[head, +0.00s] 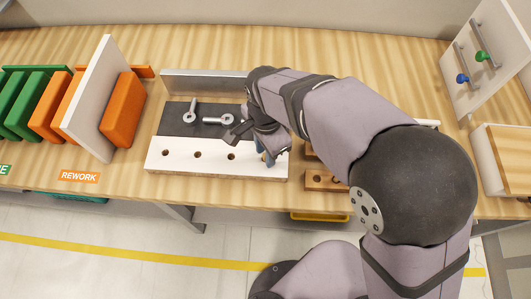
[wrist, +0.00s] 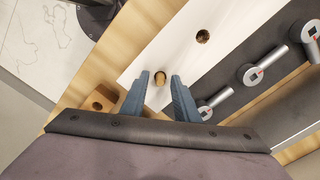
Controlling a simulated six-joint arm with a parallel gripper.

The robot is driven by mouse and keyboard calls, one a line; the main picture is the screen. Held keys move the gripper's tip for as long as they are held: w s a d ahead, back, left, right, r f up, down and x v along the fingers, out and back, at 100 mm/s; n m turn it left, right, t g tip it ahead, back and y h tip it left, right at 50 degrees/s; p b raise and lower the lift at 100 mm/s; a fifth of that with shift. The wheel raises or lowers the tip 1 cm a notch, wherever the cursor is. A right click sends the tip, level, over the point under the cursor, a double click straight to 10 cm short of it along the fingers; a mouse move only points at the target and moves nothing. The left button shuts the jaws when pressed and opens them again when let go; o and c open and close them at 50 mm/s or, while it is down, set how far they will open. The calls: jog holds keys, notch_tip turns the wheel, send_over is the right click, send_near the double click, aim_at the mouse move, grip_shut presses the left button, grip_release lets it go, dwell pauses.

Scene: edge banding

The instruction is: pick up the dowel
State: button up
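A light-brown wooden dowel (wrist: 159,79) shows between my fingertips in the wrist view, over the white panel. It seems to stand in a hole of the panel, but its lower end is hard to make out. My gripper (wrist: 160,82) is open around it, with a small gap on each side. In the head view my gripper (head: 266,158) is low over the right end of the white panel (head: 214,167), and my arm hides the dowel there. Several holes run along the panel.
Metal clamps (head: 217,121) lie on the dark plate behind the panel. A wooden block with holes (head: 320,181) sits right of the panel, partly behind my arm. Orange and green boards (head: 122,110) stand at left. A white panel with knobs (head: 487,55) stands at right.

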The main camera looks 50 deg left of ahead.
grip_shut()
jog(key=shift+r, duration=0.1)
notch_tip(320, 180, up, 10)
jog(key=b, duration=0.2)
dwell(0.4)
